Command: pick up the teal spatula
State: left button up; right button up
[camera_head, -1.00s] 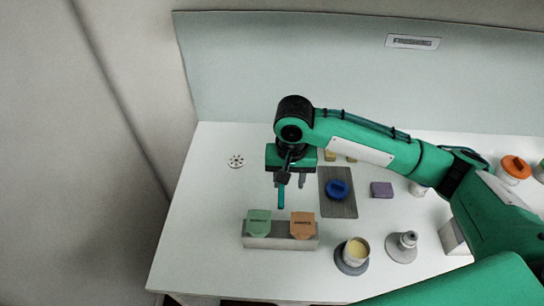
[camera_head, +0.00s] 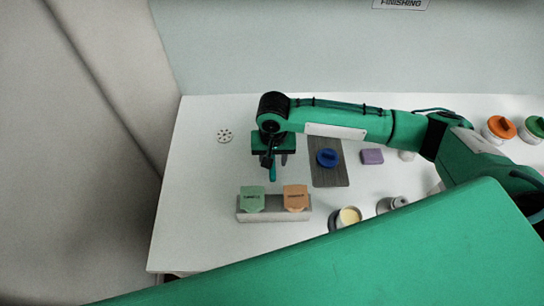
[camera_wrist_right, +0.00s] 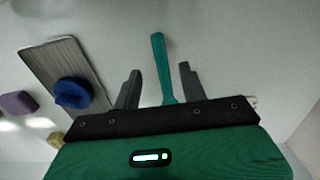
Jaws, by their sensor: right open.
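The teal spatula (camera_head: 273,172) shows in the head view as a short teal strip beneath my right gripper (camera_head: 274,160), which hides part of it. In the right wrist view the spatula (camera_wrist_right: 162,65) is a long slim teal strip between the two dark fingers of the right gripper (camera_wrist_right: 160,80). The fingers are apart, with a gap on each side of the strip. I cannot tell how far the fingers are above the table. The spatula's lower part is hidden behind the gripper body in the wrist view. My left gripper is not in view.
A grey holder (camera_head: 274,215) bears a green tag (camera_head: 252,200) and an orange tag (camera_head: 296,198) in front of the gripper. A blue lidded item (camera_head: 327,157) sits on a grey board (camera_head: 328,178) to the right, beside a purple block (camera_head: 372,156). The table's left side is mostly clear.

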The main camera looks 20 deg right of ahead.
notch_tip(320, 180, down, 4)
jog(key=shift+w+a+f+p, duration=0.1)
jog(key=shift+p, duration=0.5)
grip_shut()
